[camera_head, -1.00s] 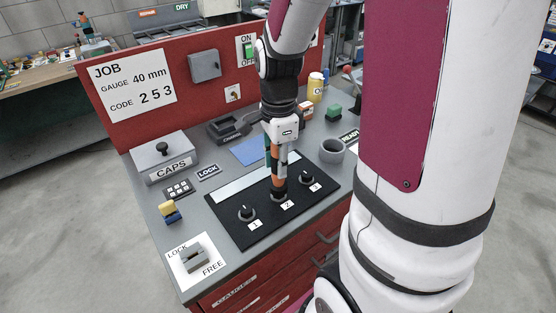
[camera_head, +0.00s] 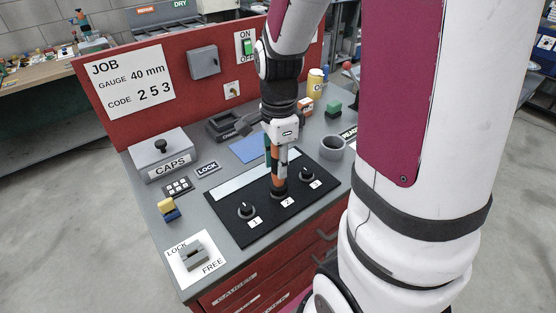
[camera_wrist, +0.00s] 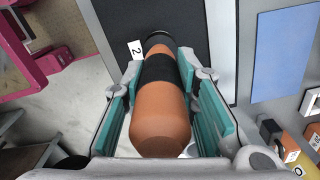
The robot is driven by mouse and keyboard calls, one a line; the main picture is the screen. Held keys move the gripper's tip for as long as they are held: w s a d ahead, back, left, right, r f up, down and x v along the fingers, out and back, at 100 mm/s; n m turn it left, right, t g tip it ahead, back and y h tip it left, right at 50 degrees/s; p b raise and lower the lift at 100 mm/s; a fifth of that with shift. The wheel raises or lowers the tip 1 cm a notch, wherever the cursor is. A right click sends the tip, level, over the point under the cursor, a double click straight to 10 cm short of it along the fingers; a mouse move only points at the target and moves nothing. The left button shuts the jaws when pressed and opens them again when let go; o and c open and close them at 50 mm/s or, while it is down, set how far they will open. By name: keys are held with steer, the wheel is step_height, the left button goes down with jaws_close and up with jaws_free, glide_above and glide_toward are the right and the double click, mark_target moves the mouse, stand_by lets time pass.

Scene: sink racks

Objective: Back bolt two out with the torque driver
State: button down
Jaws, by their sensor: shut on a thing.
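My gripper (camera_head: 279,152) is shut on the torque driver (camera_head: 276,178), an orange tool with a black band. In the wrist view the torque driver (camera_wrist: 158,120) lies between the teal finger pads, its far end at the black plate near the label 2. The driver stands upright over bolt two (camera_head: 279,194), whose head is mostly hidden under the tip. Bolt one (camera_head: 246,210) and bolt three (camera_head: 307,174) stand uncovered on the black plate (camera_head: 240,232), each beside its numbered label.
A LOCK/FREE switch (camera_head: 193,257) is at the front left corner. A red panel (camera_head: 130,60) closes the back.

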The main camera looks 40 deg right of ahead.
steer(key=shift+f, duration=0.25)
steer(key=shift+s+a, duration=0.1)
steer(key=shift+s, duration=0.1)
stand_by(2.0)
steer(key=shift+r+p, duration=0.1)
steer(key=shift+p, duration=0.2)
steer(key=r+p, duration=0.3)
steer(key=r, duration=0.2)
steer(key=shift+w+r, duration=0.1)
steer(key=shift+w, duration=0.1)
stand_by(0.6)
stand_by(0.4)
